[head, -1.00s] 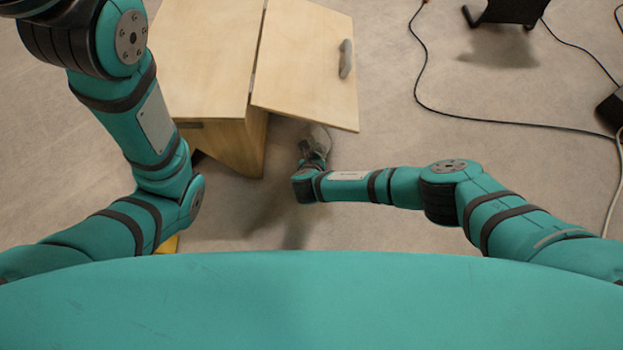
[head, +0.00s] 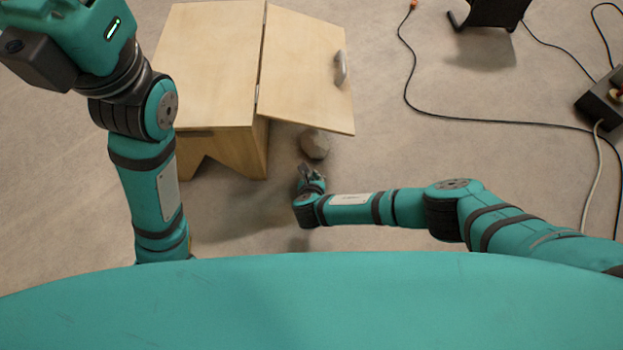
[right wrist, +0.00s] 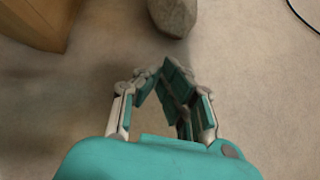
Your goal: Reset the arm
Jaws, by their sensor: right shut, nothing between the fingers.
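My right gripper (head: 308,172) points away from me over the floor, just in front of a grey stone. In the right wrist view the fingers (right wrist: 162,70) meet at the tips, shut and empty. My left arm reaches up along the left side, and its wrist is at the top left corner. The left gripper's fingers are outside the picture.
The grey stone (head: 315,144) lies on the floor by the wooden box (head: 208,60); it also shows in the right wrist view (right wrist: 172,14). The box's hinged panel (head: 298,60) with a grey handle (head: 340,68) sticks out to the right. Cables (head: 480,122) cross the floor at right.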

